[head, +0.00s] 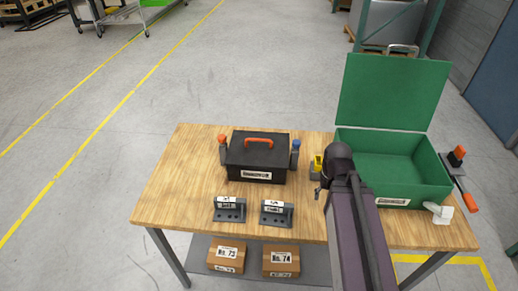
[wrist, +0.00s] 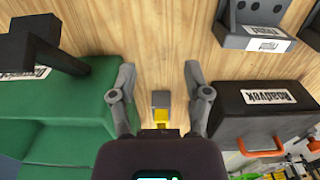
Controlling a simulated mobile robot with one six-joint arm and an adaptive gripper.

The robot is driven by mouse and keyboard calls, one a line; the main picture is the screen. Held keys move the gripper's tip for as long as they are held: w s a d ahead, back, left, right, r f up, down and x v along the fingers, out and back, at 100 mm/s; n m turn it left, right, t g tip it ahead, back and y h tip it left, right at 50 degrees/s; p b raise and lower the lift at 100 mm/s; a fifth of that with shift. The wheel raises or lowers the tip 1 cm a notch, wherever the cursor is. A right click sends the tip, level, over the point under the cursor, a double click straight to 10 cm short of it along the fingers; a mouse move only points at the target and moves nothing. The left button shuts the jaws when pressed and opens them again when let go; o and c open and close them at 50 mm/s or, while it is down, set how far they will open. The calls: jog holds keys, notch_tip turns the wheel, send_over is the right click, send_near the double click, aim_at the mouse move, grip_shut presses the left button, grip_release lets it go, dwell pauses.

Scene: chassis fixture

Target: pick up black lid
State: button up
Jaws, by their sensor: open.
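The black lid (head: 240,150) with its orange handle (head: 259,141) sits on top of a black box (head: 256,174) at the middle of the wooden table. In the wrist view the lid (wrist: 228,138) and orange handle (wrist: 258,151) show at the right, partly cut off by the frame. My gripper (head: 318,191) is above the table to the right of the black box, between it and the green box. In the wrist view my gripper (wrist: 160,70) has its two fingers apart with nothing held between them.
A green box (head: 390,172) with a raised lid stands at the right. A small yellow and grey item (wrist: 161,108) lies between the boxes. Two grey brackets (head: 230,209) (head: 276,213) sit at the table's front. Orange-topped (head: 223,148) and blue-topped (head: 295,152) items flank the black box.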

jog(key=w+a+n+t+h+b, duration=0.2)
jog(key=w+a+h, duration=0.1)
jog(key=w+a, duration=0.2)
jog(key=w+a+n+t+h+b, duration=0.2)
jog(key=w+a, duration=0.3)
jog(key=a, duration=0.5)
jog(key=w+a+n+t+h+b, duration=0.3)
jog(key=w+a+n, duration=0.1)
jog(key=a, duration=0.3)
jog(key=shift+w+a+r+h, duration=0.1)
jog(key=shift+w+r+h, duration=0.1)
jog(key=shift+w, duration=0.25)
jog(key=shift+w+a+r+h, duration=0.1)
jog(key=shift+w+r+h, duration=0.1)
jog(key=shift+w, duration=0.2)
jog(key=a+r+n+t, duration=0.1)
jog(key=a, duration=0.2)
jog(key=a+r+n+t+b, duration=0.1)
jog(key=a, duration=0.2)
jog(key=a+r+t, duration=0.1)
jog(key=a, duration=0.3)
jog(key=shift+w+a+n+t+h+b, duration=0.1)
jog(key=shift+w+n+t+h+b, duration=0.2)
jog(key=shift+n+h+b, duration=0.1)
jog(key=shift+w+f, duration=0.1)
jog(key=b, duration=0.3)
send_over(249, 153)
jog(key=shift+f, duration=1.35)
